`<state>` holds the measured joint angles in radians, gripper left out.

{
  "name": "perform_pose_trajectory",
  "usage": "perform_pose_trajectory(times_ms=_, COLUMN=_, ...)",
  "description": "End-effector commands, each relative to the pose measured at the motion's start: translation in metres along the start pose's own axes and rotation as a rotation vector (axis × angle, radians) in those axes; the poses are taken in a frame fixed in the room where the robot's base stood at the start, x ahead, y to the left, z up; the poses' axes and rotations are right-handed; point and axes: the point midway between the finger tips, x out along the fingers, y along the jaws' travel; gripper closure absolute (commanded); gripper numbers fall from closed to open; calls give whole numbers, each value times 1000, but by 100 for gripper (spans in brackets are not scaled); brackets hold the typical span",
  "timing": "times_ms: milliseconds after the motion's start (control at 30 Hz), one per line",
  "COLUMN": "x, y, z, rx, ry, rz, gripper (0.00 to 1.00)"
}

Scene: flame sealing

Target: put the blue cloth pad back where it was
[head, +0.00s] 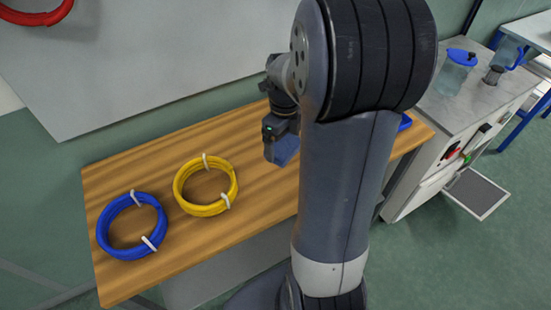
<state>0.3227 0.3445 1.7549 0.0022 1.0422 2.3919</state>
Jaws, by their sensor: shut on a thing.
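My gripper (276,134) is left of my arm column, over the back part of the wooden table. It is shut on the blue cloth pad (286,150), which hangs below the jaws. The pad looks dull blue, and my arm may hide part of it. I cannot tell whether its lower edge touches the table or is a little above it.
A yellow coil (233,193) and a blue coil (103,232) lie on the wooden table (150,165). A blue item (405,122), mostly hidden by my arm, is at the table's right end. A grey counter (437,106) holds a blue-lidded jug (455,76).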

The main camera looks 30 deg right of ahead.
Motion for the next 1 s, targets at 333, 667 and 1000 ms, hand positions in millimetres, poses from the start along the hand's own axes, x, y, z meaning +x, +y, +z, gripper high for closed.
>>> perform_pose_trajectory(times_ms=333, x=55, y=0, z=0, rx=0, ry=2, rz=1, gripper=28)
perform_pose_trajectory(times_ms=667, x=92, y=0, z=0, rx=0, ry=2, rz=2, gripper=28)
perform_pose_trajectory(times_ms=1000, x=96, y=0, z=0, rx=0, ry=0, rz=1, gripper=28)
